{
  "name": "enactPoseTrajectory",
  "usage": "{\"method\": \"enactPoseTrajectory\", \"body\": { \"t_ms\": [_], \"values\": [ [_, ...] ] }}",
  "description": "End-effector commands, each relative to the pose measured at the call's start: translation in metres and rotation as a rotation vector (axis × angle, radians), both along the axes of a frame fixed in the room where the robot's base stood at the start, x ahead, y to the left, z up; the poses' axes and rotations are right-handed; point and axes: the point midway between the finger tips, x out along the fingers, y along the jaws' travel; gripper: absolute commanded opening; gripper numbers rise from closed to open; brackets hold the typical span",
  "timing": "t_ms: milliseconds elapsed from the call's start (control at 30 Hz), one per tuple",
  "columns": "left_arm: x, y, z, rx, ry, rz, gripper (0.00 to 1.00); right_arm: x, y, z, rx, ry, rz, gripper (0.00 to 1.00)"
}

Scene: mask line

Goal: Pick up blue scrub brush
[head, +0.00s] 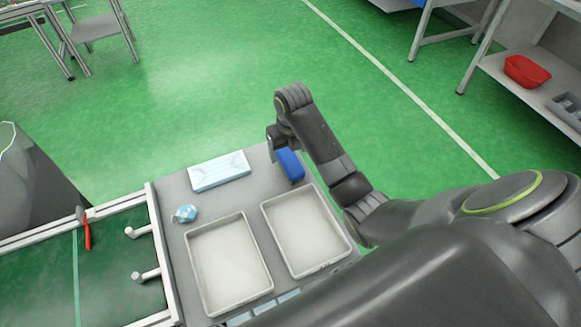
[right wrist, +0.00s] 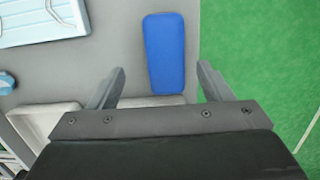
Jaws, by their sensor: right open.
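The blue scrub brush (head: 290,165) lies on the grey table near its far right edge, just beyond the right-hand tray. In the right wrist view the brush (right wrist: 165,53) is a plain blue block lying lengthwise ahead of the fingers. My right gripper (right wrist: 160,80) is open, with one finger to each side of the brush's near part. I cannot tell how high the fingers are above the table. In the head view my right gripper (head: 277,140) is partly hidden by its own wrist. My left gripper is not in view.
Two pale trays (head: 188,238) (head: 345,243) stand side by side on the table (head: 170,185). A light blue mask box (head: 219,171) and a small blue-white item (head: 185,213) lie left of the brush. A conveyor (head: 110,260) adjoins the table on the left. Green floor lies beyond.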

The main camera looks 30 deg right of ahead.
Motion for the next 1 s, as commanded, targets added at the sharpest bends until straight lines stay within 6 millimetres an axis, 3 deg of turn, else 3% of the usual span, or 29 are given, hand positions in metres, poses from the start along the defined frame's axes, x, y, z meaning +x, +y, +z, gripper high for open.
{"method": "enactPoseTrajectory", "body": {
  "t_ms": [200,433,800,1000],
  "values": [
    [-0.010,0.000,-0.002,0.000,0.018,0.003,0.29,0.001,-0.001,-0.016,0.000,0.002,0.000,0.73],
    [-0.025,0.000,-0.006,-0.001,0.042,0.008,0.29,0.003,-0.008,-0.051,0.001,0.003,0.000,0.73],
    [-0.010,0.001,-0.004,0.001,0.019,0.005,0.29,0.005,-0.007,-0.061,0.001,0.000,0.000,0.73],
    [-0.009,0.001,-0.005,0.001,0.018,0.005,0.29,0.005,-0.008,-0.061,0.001,0.000,0.000,0.47]
  ]
}}
